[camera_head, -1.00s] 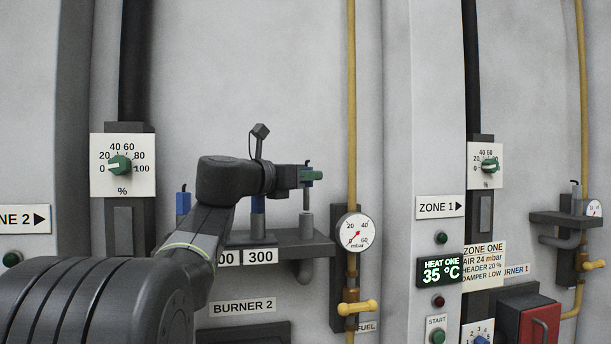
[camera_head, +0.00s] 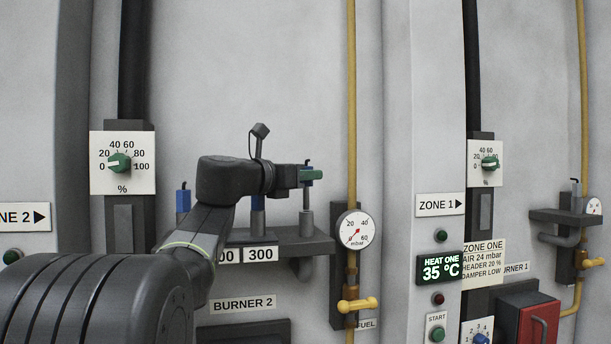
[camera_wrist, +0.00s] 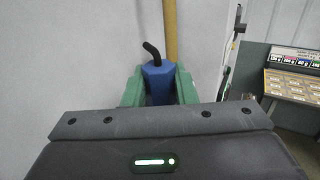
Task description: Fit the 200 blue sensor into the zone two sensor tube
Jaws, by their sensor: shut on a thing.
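My gripper (camera_head: 311,175) has green fingers and is shut on a blue sensor (camera_wrist: 157,82) with a bent black cable on top. In the wrist view the sensor sits upright between both fingers. In the head view my gripper is above the right end of a dark shelf (camera_head: 318,244). A grey stem (camera_head: 307,198) runs straight down from the fingers to a grey collar (camera_head: 306,224) on the shelf, in line with it. I cannot tell how deep the stem reaches. A curved grey tube (camera_head: 304,269) shows below the shelf. The held sensor's number is not visible.
Two other blue sensors stand at the shelf, one at the left (camera_head: 183,200) and one behind my arm (camera_head: 258,203), over a 300 label (camera_head: 261,254). A pressure gauge (camera_head: 355,231) and yellow pipe (camera_head: 351,110) are close on the right. Open wall lies above.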

